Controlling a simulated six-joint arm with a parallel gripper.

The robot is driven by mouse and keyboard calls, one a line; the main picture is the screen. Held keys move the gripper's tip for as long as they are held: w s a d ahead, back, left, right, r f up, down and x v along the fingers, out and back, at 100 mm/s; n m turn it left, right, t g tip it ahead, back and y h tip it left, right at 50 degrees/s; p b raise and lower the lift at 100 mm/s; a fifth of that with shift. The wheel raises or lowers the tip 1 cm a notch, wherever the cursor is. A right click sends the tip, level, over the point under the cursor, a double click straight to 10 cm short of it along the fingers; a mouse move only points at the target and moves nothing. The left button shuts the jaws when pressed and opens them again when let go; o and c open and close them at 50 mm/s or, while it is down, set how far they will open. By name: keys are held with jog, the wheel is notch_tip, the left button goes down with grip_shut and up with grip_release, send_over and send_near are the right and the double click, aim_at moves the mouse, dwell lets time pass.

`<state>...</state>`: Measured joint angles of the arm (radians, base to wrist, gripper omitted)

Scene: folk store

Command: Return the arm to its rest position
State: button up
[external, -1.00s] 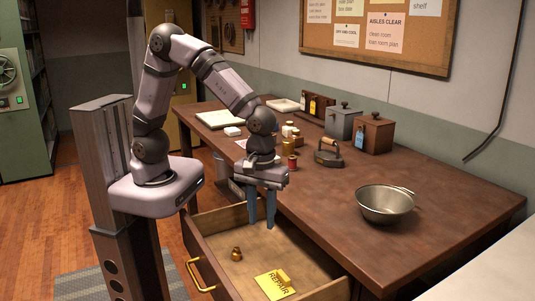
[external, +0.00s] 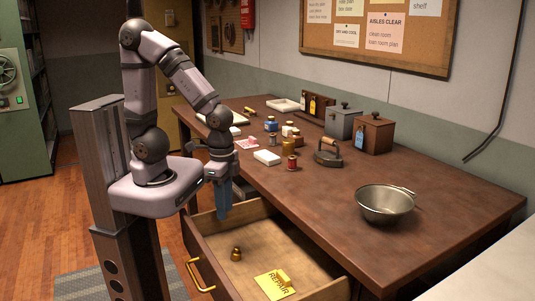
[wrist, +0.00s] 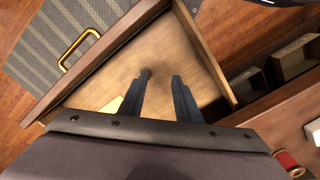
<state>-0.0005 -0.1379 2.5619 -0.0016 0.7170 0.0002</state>
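My gripper (external: 222,212) hangs pointing down above the far left end of the open drawer (external: 192,238). In the wrist view my gripper (wrist: 155,82) has its two fingers apart with nothing held between them. The drawer (wrist: 104,59) lies below them. A small brass piece (external: 236,253) stands in the drawer, clear of the fingers.
A yellow REPAIR card (external: 272,287) lies in the drawer with a small brass-coloured piece on it. On the table are a metal bowl (external: 384,204), an iron (external: 328,156), a red spool (external: 292,163), a white box (external: 267,157) and wooden boxes at the back.

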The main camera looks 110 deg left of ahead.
notch_tip(320, 180, up, 7)
jog(key=p, duration=0.7)
jog(key=o, duration=1.4)
jog(key=shift+f, duration=0.1)
jog(key=o, duration=0.4)
jog(key=shift+d, duration=0.25)
jog(key=s+d+f+m+y, duration=0.15)
jog(key=d+m+y, duration=0.25)
jog(key=d+m, duration=0.4)
jog(key=d+f+m+y, duration=0.3)
jog(key=d+m+y, duration=0.1)
jog(key=d+m, duration=0.35)
jog(key=s+d+f+m+t+y, duration=0.1)
jog(key=s+d+f+m+t, duration=0.4)
jog(key=s+d+m+t, duration=0.55)
jog(key=w+a+f+m+g, duration=0.1)
jog(key=w+a+f, duration=0.2)
jog(key=w, duration=0.3)
jog(key=shift+w+a+f, duration=0.3)
jog(key=shift+a+f, duration=0.1)
jog(key=shift+f, duration=0.05)
